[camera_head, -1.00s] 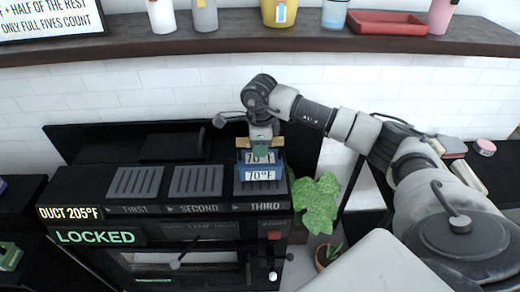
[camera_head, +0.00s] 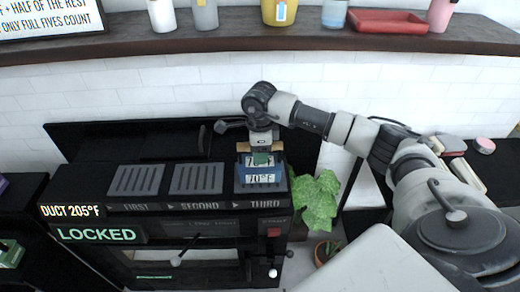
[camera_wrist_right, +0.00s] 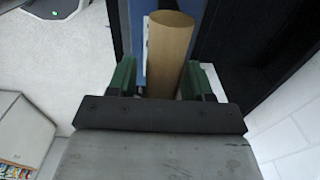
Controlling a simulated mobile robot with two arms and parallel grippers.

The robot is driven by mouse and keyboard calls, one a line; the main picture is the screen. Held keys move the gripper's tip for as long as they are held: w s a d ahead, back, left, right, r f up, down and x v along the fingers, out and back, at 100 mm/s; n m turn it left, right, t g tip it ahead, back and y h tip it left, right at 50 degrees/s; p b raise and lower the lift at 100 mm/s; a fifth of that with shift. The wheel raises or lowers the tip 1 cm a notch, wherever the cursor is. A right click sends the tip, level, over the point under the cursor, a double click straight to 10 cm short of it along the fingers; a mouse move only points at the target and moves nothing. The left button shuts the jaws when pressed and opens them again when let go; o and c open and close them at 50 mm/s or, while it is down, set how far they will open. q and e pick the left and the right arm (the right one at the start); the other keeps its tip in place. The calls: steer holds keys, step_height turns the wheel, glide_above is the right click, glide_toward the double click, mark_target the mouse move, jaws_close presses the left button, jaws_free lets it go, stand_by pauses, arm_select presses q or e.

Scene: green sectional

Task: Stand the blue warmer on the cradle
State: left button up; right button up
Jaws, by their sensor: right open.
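The blue warmer (camera_head: 280,171), with white labels reading 70°F, sits upright at the slotted pad marked THIRD, which serves as a cradle (camera_head: 240,188) and is mostly hidden under it. Whether its base is fully seated cannot be told. My right gripper (camera_head: 263,158) is directly above and at the warmer's top. In the right wrist view its green fingertips (camera_wrist_right: 160,80) stand open on either side of a round wooden handle (camera_wrist_right: 170,50), with a gap visible on the right. Blue shows behind the handle. My left gripper is out of view.
Two empty slotted pads, FIRST (camera_head: 137,180) and SECOND (camera_head: 197,179), lie left of the warmer. A LOCKED sign (camera_head: 96,234) and a DUCT 205°F sign (camera_head: 72,211) are at the left. A plant (camera_head: 316,200) stands close right. A shelf (camera_head: 200,45) runs above.

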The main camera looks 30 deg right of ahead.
steer(key=shift+r, duration=0.4)
step_height(320, 180, up, 11)
steer(key=b, duration=0.2)
steer(key=shift+r+b, duration=0.2)
steer(key=shift+b, duration=0.1)
